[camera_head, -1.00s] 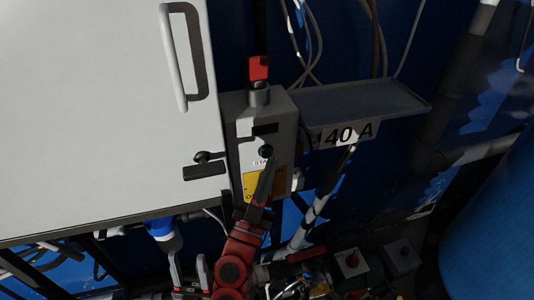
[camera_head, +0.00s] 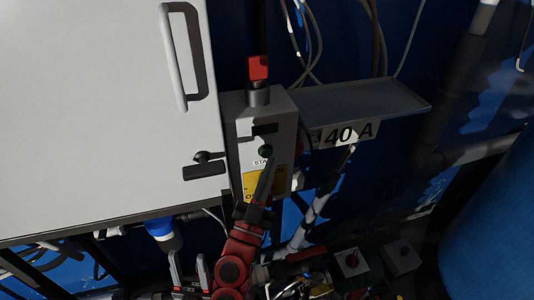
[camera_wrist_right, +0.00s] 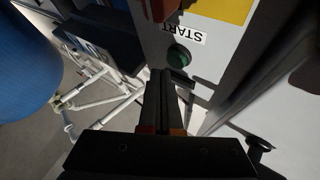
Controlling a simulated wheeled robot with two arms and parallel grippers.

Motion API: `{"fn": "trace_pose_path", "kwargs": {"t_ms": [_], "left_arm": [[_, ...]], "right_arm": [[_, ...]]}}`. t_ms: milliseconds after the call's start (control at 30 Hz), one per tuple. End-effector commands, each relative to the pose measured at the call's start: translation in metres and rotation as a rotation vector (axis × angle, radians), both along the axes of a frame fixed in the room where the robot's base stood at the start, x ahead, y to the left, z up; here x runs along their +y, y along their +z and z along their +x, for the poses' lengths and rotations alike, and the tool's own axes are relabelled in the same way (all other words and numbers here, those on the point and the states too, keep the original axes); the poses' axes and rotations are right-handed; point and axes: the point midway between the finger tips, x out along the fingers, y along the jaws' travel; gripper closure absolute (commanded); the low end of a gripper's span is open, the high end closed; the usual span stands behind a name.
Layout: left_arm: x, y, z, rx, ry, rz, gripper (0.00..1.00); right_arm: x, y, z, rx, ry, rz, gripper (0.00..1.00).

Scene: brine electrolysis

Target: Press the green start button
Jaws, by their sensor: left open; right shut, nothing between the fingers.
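The green start button (camera_head: 265,150) sits on the front of a grey control box, above a partly hidden START label. It also shows in the right wrist view (camera_wrist_right: 179,56) as a dark green round cap by the START text. My right gripper (camera_head: 271,163) is shut and empty, its tip just below and right of the button in the head view. In the wrist view its closed fingers (camera_wrist_right: 160,76) end beside the button; I cannot tell whether they touch the panel. My left gripper (camera_head: 189,268) is open and empty, low in the head view, well below the box.
The grey control box (camera_head: 240,125) carries a red switch handle (camera_head: 258,68) on top and a yellow label (camera_head: 251,187). A large pale cabinet (camera_head: 90,110) stands at left. A shelf marked 40 A (camera_head: 365,102) juts out at right. A blue barrel (camera_head: 495,225) stands at far right.

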Motion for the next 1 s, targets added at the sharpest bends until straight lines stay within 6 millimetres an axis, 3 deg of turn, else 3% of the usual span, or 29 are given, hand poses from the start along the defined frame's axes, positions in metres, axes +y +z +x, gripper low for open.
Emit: {"fn": "trace_pose_path", "kwargs": {"t_ms": [1000], "left_arm": [[-0.0002,0.003,-0.0001,0.0,0.0,0.001,0.5]], "right_arm": [[0.003,0.0002,0.0081,0.0,0.001,-0.001,1.0]]}}
